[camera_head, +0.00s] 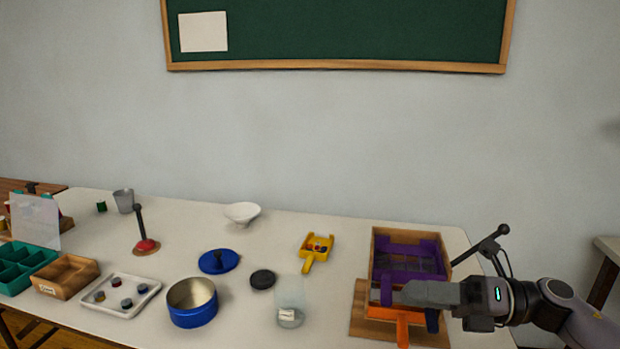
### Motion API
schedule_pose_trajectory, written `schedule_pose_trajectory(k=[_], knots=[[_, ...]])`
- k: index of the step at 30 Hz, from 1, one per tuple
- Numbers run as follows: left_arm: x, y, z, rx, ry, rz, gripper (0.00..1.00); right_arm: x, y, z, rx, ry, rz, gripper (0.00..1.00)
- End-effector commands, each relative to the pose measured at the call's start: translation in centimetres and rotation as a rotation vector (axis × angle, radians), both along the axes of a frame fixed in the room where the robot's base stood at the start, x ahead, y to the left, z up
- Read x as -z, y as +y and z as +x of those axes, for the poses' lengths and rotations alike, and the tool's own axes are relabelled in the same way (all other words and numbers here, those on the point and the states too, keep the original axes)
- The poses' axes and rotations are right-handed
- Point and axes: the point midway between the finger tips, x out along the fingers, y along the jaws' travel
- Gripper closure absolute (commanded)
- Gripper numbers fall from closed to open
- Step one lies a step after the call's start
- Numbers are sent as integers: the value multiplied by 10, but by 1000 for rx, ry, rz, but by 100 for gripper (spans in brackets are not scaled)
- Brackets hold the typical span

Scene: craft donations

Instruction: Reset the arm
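My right arm comes in from the right edge. Its gripper (402,293) points left over the front part of a wooden box (376,243) with purple parts (430,255) inside. The fingers overlap in this view, so I cannot tell if they are open or shut, or if they touch the purple or orange parts below. An orange piece (402,330) shows at the front of the box, just under the gripper. My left gripper is not in view.
Left of the box are a yellow scoop (309,262), a clear jar (290,318), a black lid (262,279), a blue pot (192,313), a blue lid (212,262) and a white bowl (242,212). Trays stand at far left.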

Motion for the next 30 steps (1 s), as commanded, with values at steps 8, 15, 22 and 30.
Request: schedule_pose_trajectory(k=[8, 15, 22, 30], knots=[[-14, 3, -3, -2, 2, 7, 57, 34, 34, -6, 232, 479, 446, 62], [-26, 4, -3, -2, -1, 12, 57, 92, 24, -21, 498, 956, 797, 62], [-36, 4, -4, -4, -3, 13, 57, 173, 0, -71, 811, 1435, 1103, 62], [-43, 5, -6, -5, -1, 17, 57, 252, -23, -163, 1170, 1873, 1372, 62]])
